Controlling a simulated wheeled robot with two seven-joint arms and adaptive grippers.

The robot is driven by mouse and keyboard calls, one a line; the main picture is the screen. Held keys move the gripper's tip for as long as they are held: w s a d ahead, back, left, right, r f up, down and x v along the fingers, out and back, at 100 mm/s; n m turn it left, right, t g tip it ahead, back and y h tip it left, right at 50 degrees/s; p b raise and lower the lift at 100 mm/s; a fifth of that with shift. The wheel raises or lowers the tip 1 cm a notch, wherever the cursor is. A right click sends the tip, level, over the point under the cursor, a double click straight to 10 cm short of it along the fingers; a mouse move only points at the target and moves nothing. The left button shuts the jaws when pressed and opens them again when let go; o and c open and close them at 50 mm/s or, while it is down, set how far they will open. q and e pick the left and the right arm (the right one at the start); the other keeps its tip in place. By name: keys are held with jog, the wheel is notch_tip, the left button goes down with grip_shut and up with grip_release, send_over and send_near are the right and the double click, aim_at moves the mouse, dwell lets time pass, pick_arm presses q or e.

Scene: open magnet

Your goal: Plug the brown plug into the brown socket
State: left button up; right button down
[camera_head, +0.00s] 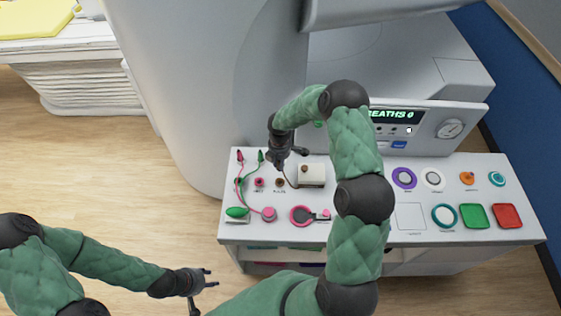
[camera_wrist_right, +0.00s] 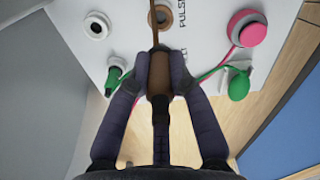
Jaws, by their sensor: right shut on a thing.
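The brown plug (camera_wrist_right: 158,78) is between the two dark fingers of my right gripper (camera_wrist_right: 160,68) in the right wrist view. My right gripper (camera_head: 281,163) is shut on it, above the left part of the white panel in the head view; the plug is hard to make out there. The brown socket (camera_head: 280,182) is just below the gripper, beside a pink socket (camera_head: 259,182). A brown part, apparently the socket, shows at the top of the wrist view (camera_wrist_right: 162,16). Whether plug and socket touch is unclear. My left gripper (camera_head: 205,284) is open and empty, left of the panel over the floor.
Coloured rings and squares (camera_head: 474,216) fill the right side. The grey machine rises behind.

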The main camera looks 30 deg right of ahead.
jog(key=shift+f+b, duration=1.75)
jog(key=shift+f, duration=1.5)
jog(key=shift+f+b, duration=0.75)
jog(key=shift+f, duration=0.1)
jog(key=shift+f+b, duration=1.2)
jog(key=shift+f, duration=0.2)
jog(key=c, duration=1)
grip_release()
jog(key=shift+c, duration=0.2)
notch_tip(320, 180, up, 12)
jog(key=shift+r, duration=0.1)
